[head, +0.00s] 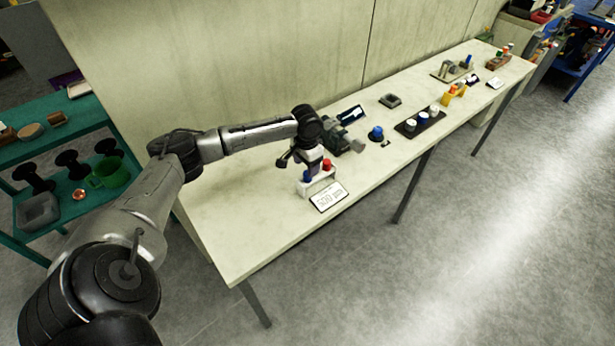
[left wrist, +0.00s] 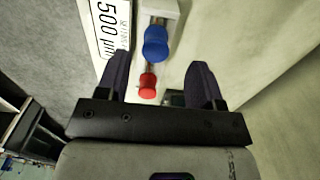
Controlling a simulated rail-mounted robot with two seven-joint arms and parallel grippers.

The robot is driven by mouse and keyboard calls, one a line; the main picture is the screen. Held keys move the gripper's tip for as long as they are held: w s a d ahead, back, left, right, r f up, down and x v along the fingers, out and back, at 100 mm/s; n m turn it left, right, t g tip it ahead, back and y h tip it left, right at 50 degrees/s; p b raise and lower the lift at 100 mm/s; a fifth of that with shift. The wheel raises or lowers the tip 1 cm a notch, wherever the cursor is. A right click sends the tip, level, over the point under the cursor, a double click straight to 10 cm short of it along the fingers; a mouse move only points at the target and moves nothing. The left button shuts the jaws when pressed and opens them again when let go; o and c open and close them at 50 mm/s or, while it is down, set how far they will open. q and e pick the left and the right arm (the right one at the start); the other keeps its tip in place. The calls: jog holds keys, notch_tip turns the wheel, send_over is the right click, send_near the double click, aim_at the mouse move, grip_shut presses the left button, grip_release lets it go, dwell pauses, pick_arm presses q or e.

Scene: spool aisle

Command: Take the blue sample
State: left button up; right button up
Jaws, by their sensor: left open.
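The blue sample (head: 307,176) stands in a small white holder (head: 318,187) near the front of the long table, beside a red-capped sample (head: 327,164). My left gripper (head: 311,166) is open and empty, pointing down over the holder. In the left wrist view, the blue cap (left wrist: 155,43) lies just beyond the line between the fingertips (left wrist: 159,72). The red cap (left wrist: 147,84) shows nearer the palm, between the fingers. Neither finger visibly grips a cap. The lower part of the samples is mostly hidden. My right gripper is out of sight.
A "500 µm" card (left wrist: 108,28) lies beside the holder. A grey-green device (head: 343,140) stands just behind the gripper. A blue knob (head: 376,132) and a black tray (head: 420,124) with white-bodied pieces sit farther along. The table's near left end (head: 235,235) is clear.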

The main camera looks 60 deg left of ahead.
aim_at(307, 181)
pick_arm(q)
jog(key=shift+d+f+b, duration=0.15)
jog(key=shift+f+b, duration=0.1)
jog(key=shift+f, duration=0.95)
jog(key=shift+d+f+b, duration=0.15)
jog(key=shift+f+b, duration=0.05)
jog(key=shift+f, duration=0.95)
jog(key=shift+c, duration=0.4)
jog(key=c, duration=0.9)
